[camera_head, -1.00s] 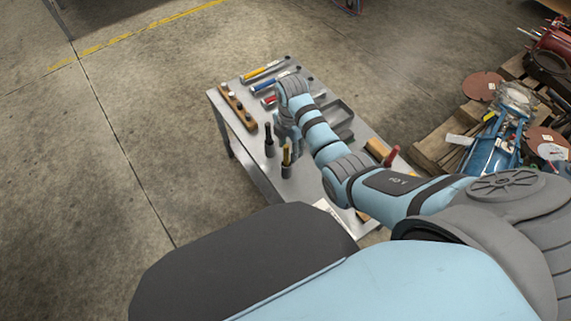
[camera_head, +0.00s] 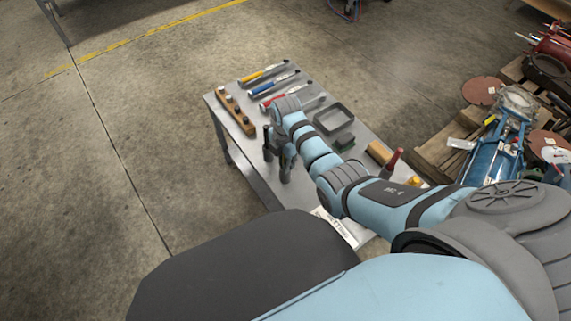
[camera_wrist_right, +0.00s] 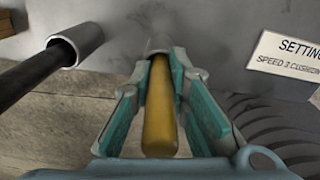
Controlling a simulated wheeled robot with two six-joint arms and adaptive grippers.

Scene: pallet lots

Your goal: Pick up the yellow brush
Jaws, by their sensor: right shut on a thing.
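The yellow brush shows in the right wrist view as a yellow handle (camera_wrist_right: 160,115) between the two fingers. Its far end meets a grey round shape, and I cannot tell whether it still stands in a holder. My right gripper (camera_wrist_right: 160,95) is shut on the handle. In the head view my right gripper (camera_head: 286,164) is low over the near left side of the grey table (camera_head: 262,178) and hides the brush. My left gripper is not in view.
A dark-handled tool (camera_head: 267,141) stands beside the gripper; its grey cup (camera_wrist_right: 78,46) shows in the wrist view. A wooden rack (camera_head: 237,113), handled tools (camera_head: 272,84), a grey tray (camera_head: 334,119), a red-topped bottle (camera_head: 393,161) and a sign card (camera_head: 334,226) are on the table.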

